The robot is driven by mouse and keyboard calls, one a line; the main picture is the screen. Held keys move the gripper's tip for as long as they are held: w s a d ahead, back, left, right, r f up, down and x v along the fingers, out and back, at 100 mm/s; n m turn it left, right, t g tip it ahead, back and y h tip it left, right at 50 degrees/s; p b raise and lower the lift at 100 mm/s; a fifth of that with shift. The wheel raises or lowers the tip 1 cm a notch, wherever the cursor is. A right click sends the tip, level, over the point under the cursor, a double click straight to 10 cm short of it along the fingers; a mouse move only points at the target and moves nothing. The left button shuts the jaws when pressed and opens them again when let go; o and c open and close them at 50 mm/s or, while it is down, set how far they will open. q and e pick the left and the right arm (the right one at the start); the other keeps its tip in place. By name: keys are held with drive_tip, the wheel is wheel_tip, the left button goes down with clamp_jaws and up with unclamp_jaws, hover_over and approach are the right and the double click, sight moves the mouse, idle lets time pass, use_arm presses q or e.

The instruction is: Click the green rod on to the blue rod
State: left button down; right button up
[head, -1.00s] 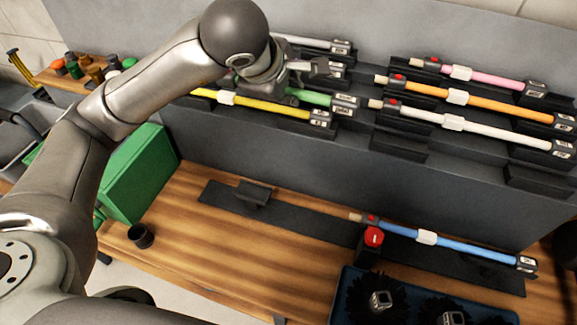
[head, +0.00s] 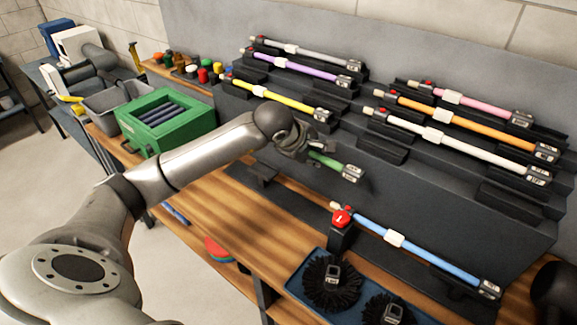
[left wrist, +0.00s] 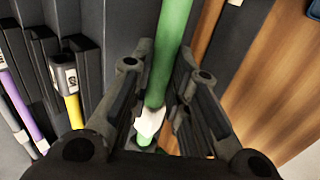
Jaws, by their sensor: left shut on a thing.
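My left gripper (head: 318,148) is shut on the green rod (head: 328,162) and holds it off the rack, in front of the dark steps. The blue rod (head: 440,262) lies in a dark holder on the bench, at lower right. Its near-left end is by a red clamp knob (head: 341,217). The two rods are apart.
Yellow (head: 285,98), purple (head: 300,68), white (head: 470,147) and other rods lie on the stepped rack. A blue tray (head: 296,283) with black brushes stands at the front. A green box (head: 185,137) stands left. The bench between my arm and the holder is clear.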

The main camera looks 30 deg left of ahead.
use_arm(q)
drive_tip(key=a+f+b, duration=0.1)
drive_tip(key=a+f, duration=0.3)
drive_tip(key=f, duration=0.3)
drive_tip(key=w+a+f+b, duration=0.1)
drive_tip(key=a+f+b, duration=0.1)
drive_tip(key=a+f, duration=0.2)
wheel_tip(320, 180, down, 3)
drive_tip(key=shift+a+r, duration=0.1)
drive_tip(key=shift+a, duration=0.1)
use_arm(e)
drive_tip(key=f, duration=0.1)
drive_tip(key=a+f, duration=0.2)
drive_tip(key=shift+w+a, duration=0.2)
drive_tip(key=shift+w, duration=0.05)
drive_tip(key=shift+d+f, duration=0.15)
drive_tip(key=shift+d, duration=0.1)
use_arm(q)
drive_tip(key=shift+f+b, duration=0.25)
drive_tip(key=shift+b, duration=0.25)
use_arm(e)
drive_tip(key=shift+d+f, duration=0.2)
drive_tip(key=shift+f, duration=0.2)
use_arm(q)
drive_tip(key=shift+d, duration=0.2)
drive_tip(key=shift+s+d, duration=0.1)
drive_tip(key=shift+d, duration=0.6)
use_arm(e)
drive_tip(key=shift+a+f, duration=0.1)
drive_tip(key=shift+a, duration=0.1)
